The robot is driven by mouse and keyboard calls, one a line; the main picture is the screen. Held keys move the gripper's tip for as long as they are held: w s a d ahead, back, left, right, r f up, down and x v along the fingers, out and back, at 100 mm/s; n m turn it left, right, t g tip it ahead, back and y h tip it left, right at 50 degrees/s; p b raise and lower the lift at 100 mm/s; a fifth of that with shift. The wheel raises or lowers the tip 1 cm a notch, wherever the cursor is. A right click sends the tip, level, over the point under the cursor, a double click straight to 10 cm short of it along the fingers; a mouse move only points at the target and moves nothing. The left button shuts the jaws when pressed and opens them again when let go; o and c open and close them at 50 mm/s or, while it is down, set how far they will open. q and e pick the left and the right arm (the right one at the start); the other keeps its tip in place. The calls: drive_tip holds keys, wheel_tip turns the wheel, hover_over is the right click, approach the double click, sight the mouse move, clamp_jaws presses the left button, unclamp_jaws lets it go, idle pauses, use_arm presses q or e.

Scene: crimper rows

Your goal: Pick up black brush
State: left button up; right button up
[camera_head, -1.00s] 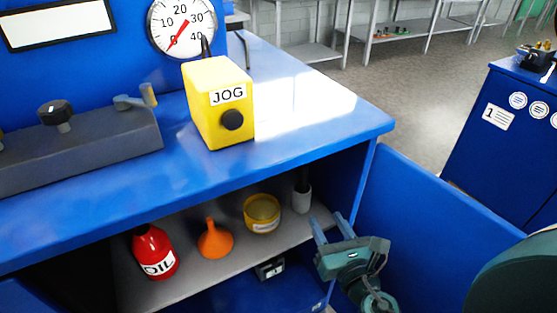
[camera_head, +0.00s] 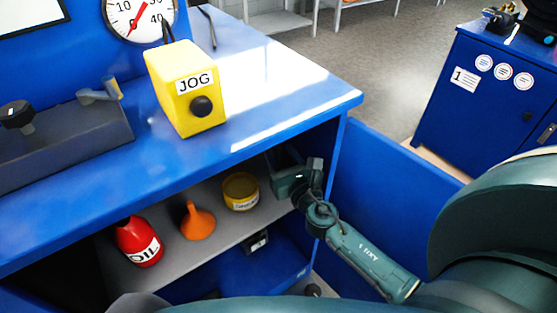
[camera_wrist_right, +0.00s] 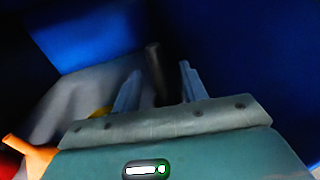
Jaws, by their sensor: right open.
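The black brush shows in the right wrist view as a dark upright handle (camera_wrist_right: 155,70) between the two fingers, apart from both as far as the dim picture shows. Its lower part is hidden by my gripper. In the head view my right gripper and wrist hide the brush at the right end of the grey shelf. My right gripper (camera_head: 280,165) reaches into the open cabinet there. In the right wrist view my right gripper (camera_wrist_right: 158,84) is open, with a finger on each side of the handle. My left gripper is not in view.
On the shelf (camera_head: 172,263), left of my gripper, stand a yellow tin (camera_head: 240,192), an orange funnel (camera_head: 197,221) and a red oil bottle (camera_head: 139,243). The blue worktop (camera_head: 270,110) overhangs the shelf. An open blue door (camera_head: 385,185) is at the right.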

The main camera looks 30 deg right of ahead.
drive_tip(key=shift+w, duration=1)
clamp_jaws()
